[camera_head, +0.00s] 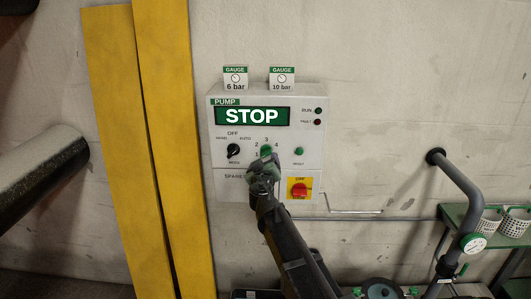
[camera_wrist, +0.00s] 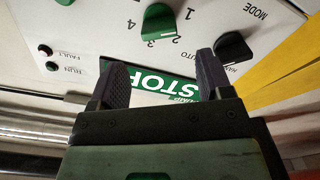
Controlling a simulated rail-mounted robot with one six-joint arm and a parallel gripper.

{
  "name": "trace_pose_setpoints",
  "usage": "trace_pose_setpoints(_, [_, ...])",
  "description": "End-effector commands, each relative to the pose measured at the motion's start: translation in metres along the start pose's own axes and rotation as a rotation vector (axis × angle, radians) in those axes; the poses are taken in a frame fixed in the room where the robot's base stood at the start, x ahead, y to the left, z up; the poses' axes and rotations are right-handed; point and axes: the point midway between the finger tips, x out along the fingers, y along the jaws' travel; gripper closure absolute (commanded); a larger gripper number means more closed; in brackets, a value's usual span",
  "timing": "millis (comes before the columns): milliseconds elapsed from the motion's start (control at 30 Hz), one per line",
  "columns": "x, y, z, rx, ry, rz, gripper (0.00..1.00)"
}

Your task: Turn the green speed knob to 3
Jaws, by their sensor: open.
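The green speed knob (camera_head: 266,149) sits on the white pump panel (camera_head: 218,180), with the numbers 1 to 4 around it. My gripper (camera_head: 265,163) covers part of it in the head view. In the wrist view the green speed knob (camera_wrist: 158,20) shows fully enough, but I cannot tell which number it points to. My gripper (camera_wrist: 162,62) is open there, its two fingers apart with nothing between them. The knob lies beyond the fingertips, apart from them.
The display (camera_head: 252,116) reads STOP. A black mode knob (camera_head: 233,151) is left of the speed knob, a green reset button (camera_head: 299,151) right of it, and a red switch (camera_head: 299,190) below right. Yellow boards (camera_head: 170,120) stand left; a grey pipe (camera_head: 462,185) is at right.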

Motion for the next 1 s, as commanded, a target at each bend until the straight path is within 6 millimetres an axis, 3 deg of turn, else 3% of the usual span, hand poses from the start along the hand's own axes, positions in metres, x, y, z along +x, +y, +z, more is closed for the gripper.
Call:
trace_pose_setpoints(100, [0.033, -0.001, -0.001, 0.000, -0.001, 0.001, 0.28])
trace_pose_setpoints(300, [0.072, 0.000, 0.000, 0.000, -0.001, 0.001, 0.28])
trace_pose_setpoints(600, [0.078, 0.000, 0.000, 0.000, -0.001, 0.001, 0.28])
trace_pose_setpoints(900, [0.077, 0.001, 0.000, 0.000, -0.001, 0.001, 0.74])
trace_pose_setpoints(1000, [0.077, 0.001, 0.000, 0.000, -0.001, 0.001, 0.77])
